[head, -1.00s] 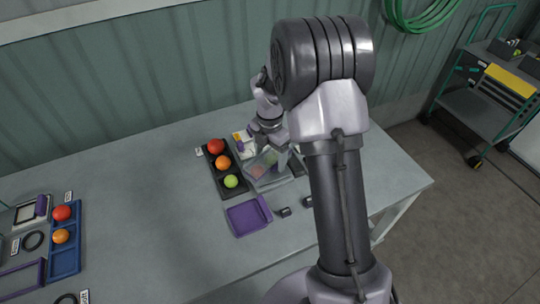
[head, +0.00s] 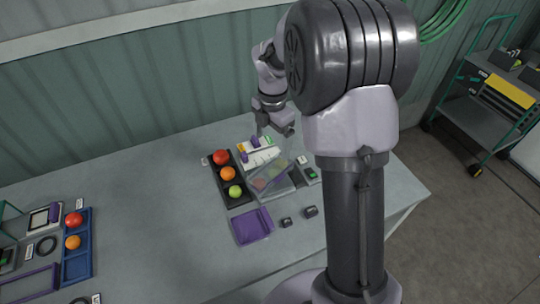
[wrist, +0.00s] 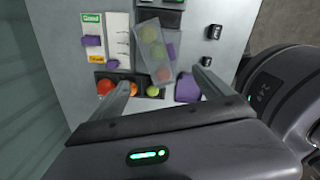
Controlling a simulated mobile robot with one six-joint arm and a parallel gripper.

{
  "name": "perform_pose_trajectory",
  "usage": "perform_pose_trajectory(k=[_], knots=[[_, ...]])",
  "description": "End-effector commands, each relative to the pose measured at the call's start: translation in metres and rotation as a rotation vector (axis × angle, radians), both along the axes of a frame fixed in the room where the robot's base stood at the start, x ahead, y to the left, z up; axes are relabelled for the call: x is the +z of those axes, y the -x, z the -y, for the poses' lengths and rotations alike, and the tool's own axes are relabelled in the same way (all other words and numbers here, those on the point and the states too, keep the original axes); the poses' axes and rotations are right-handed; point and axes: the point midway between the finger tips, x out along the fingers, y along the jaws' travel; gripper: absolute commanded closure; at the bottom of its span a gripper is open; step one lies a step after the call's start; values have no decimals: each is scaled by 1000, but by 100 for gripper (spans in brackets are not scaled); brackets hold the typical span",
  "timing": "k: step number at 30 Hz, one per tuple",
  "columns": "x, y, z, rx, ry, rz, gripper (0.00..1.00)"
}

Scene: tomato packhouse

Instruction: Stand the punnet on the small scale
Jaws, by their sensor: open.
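The punnet (head: 265,180) is a clear box with red and green tomatoes inside. It stands at the far side of the bench, on or over a grey flat plate (head: 285,189) that looks like the small scale. In the wrist view the punnet (wrist: 154,50) lies slightly turned, with its tomatoes in a row. The punnet hides most of the plate, so I cannot tell how fully it rests there. My gripper (head: 275,132) is above and behind the punnet, apart from it. In the wrist view the fingers of my gripper (wrist: 165,78) are wide apart and empty.
A dark tray (head: 215,180) with red, orange and green tomatoes is left of the punnet. A white card (head: 262,158) lies behind, a purple tray (head: 253,227) in front. Small dark blocks (head: 310,211) lie to the right. A blue tray (head: 78,262) is far left.

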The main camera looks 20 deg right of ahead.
Motion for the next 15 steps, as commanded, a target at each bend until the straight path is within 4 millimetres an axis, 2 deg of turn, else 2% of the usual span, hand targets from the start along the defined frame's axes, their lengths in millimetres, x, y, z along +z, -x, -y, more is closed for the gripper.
perform_pose_trajectory(k=[2,3,5,7,9,12,15], knots=[[37,16,-17,-199,-14,55,10],[60,31,-30,-365,-36,93,10],[94,62,-53,-664,-94,149,10],[125,105,-79,-1034,-198,195,10],[142,148,-100,-1385,-323,209,10],[148,198,-121,-1795,-500,173,10],[144,227,-132,-2053,-623,111,10]])
